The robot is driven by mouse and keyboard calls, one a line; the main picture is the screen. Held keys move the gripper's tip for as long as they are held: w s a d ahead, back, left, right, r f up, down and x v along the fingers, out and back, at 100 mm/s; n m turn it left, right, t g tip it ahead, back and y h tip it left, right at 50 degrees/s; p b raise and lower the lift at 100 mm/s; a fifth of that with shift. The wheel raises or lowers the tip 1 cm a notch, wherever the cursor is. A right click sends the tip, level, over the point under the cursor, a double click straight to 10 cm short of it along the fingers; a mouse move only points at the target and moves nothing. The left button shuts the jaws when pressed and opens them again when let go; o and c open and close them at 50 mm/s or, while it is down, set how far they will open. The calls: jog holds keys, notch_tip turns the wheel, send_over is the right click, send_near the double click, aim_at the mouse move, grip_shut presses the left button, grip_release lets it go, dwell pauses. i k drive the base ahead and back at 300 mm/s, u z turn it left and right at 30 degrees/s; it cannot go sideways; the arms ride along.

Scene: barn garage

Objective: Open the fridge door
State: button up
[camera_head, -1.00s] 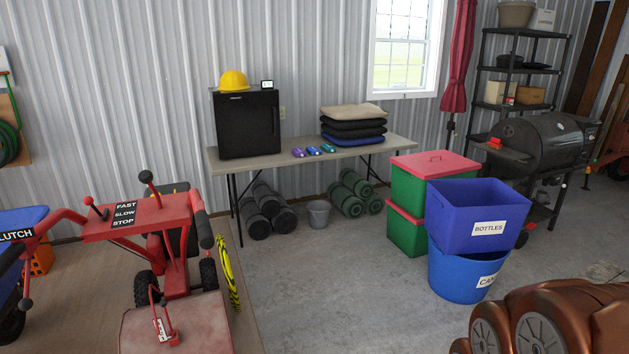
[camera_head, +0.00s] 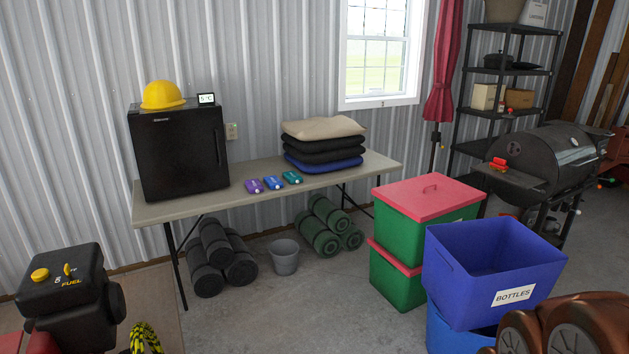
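A small black fridge (camera_head: 180,152) stands on the left end of a folding table (camera_head: 160,211) against the metal wall. Its door faces me and looks shut. A slim vertical handle appears near the door's right edge. A yellow hard hat (camera_head: 162,95) and a small display reading about 5 °C (camera_head: 206,99) sit on top of the fridge. My gripper is not in view.
Small coloured items (camera_head: 272,183) and stacked cushions (camera_head: 323,146) lie right of the fridge. Rolled mats and a grey bucket (camera_head: 284,257) are under the table. Bins (camera_head: 490,265) stand right; a black machine (camera_head: 72,296) is front left. Floor before the table is clear.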

aim_at(181, 151)
jog(key=u, duration=0.15)
jog(key=i, duration=1.9)
jog(key=u, duration=1.15)
jog(key=i, duration=1.7)
jog(key=u, duration=0.9)
jog(key=i, duration=0.3)
jog(key=u, duration=0.1)
